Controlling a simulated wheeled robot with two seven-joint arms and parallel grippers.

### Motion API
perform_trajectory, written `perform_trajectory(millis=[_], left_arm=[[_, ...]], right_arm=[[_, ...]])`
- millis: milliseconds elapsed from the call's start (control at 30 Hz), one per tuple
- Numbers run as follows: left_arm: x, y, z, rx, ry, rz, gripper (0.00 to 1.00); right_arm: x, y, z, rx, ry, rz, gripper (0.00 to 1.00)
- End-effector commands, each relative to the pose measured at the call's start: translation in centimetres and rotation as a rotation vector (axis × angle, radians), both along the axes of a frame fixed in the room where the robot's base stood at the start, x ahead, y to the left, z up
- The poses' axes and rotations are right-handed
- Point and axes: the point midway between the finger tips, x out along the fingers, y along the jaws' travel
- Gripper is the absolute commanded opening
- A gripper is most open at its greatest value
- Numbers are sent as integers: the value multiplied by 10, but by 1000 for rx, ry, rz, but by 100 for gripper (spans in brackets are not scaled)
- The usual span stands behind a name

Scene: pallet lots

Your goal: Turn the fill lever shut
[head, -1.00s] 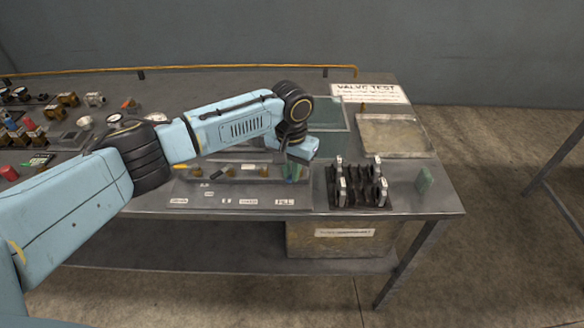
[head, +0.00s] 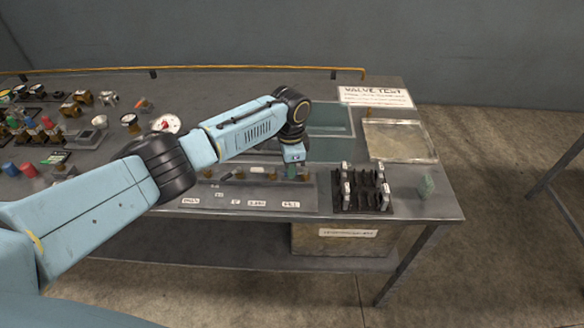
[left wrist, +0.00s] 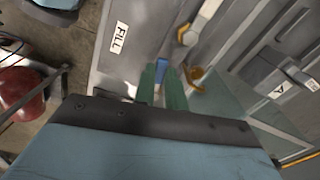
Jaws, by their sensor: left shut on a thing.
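The fill lever is mostly hidden by my left gripper. A blue piece (left wrist: 162,70), which looks like its handle, shows between the green fingers in the left wrist view. My left gripper (head: 297,172) points down over the right end of the valve panel (head: 310,192), just behind the FILL label (head: 291,205). The gripper (left wrist: 163,84) is shut on that blue piece. The FILL label also shows in the left wrist view (left wrist: 119,37). A brass fitting (left wrist: 196,78) sits right beside the fingers. The lever's exact angle cannot be told. My right gripper is not in view.
A black rack (head: 362,190) with upright pieces stands right of the panel. A green tank (head: 330,146) is behind the gripper. Gauges and fittings crowd the left. A white lever (left wrist: 207,16) neighbours the gripper.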

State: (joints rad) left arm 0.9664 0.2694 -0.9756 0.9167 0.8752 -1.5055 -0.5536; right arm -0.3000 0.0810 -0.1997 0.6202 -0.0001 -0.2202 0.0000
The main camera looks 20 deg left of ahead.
Motion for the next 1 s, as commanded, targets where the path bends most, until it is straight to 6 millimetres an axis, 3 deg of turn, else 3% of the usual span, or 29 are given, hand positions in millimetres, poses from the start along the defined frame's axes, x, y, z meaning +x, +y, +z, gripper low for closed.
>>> perform_trajectory(millis=[400,1000], left_arm=[[9,3,0,-2,-2,-220,0],[10,3,1,-3,-4,-263,0]], right_arm=[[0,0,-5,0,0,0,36],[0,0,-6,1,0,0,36]])
